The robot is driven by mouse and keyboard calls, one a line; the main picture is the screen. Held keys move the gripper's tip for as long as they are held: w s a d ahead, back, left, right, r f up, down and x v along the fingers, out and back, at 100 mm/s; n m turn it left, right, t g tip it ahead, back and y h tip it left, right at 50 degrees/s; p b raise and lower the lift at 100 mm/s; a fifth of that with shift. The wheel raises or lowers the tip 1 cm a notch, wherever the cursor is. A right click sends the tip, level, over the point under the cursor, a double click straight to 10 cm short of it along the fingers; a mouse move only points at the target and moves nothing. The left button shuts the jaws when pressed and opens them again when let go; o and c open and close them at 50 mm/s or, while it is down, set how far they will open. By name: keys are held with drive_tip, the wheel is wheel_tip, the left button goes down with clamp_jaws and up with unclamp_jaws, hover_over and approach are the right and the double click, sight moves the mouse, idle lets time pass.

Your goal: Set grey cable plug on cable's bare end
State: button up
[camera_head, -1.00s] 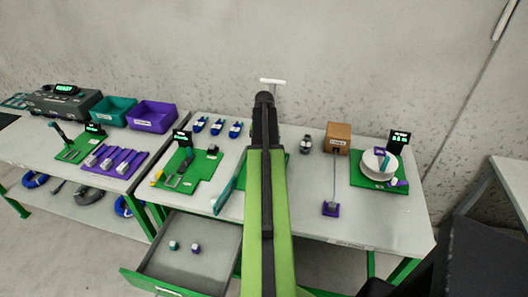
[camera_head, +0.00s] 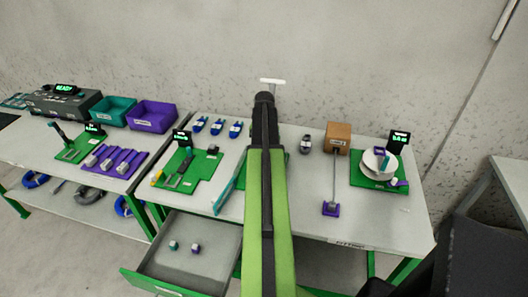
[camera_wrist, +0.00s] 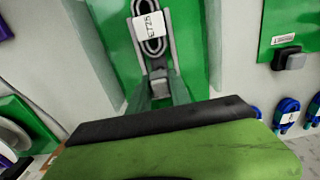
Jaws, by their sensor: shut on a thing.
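In the wrist view a coiled grey cable (camera_wrist: 149,40) with a white label lies on a green board (camera_wrist: 197,35). A small grey plug-like block (camera_wrist: 160,84) sits at the coil's near end. I cannot tell whether it is seated on the cable or only against it. My gripper (camera_wrist: 160,96) is shut around this block, its greenish jaws on either side. My dark and green arm link covers the lower part of that view. In the head view my arm hides the gripper, the plug and most of the middle board (camera_head: 229,187).
Several blue cables (camera_head: 218,127) lie at the bench's back. A dark grey cable (camera_head: 306,145) and a brown box (camera_head: 338,137) stand right of my arm, with a white reel (camera_head: 380,162) farther right. An open drawer (camera_head: 215,268) holds two small blocks. A left board (camera_head: 193,170) carries a display.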

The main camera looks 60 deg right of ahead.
drive_tip(key=shift+f+b, duration=1.55)
idle(0.7)
drive_tip(key=o, duration=1.1)
drive_tip(key=shift+r, duration=0.1)
wheel_tip(320, 180, up, 8)
drive_tip(key=p, duration=0.8)
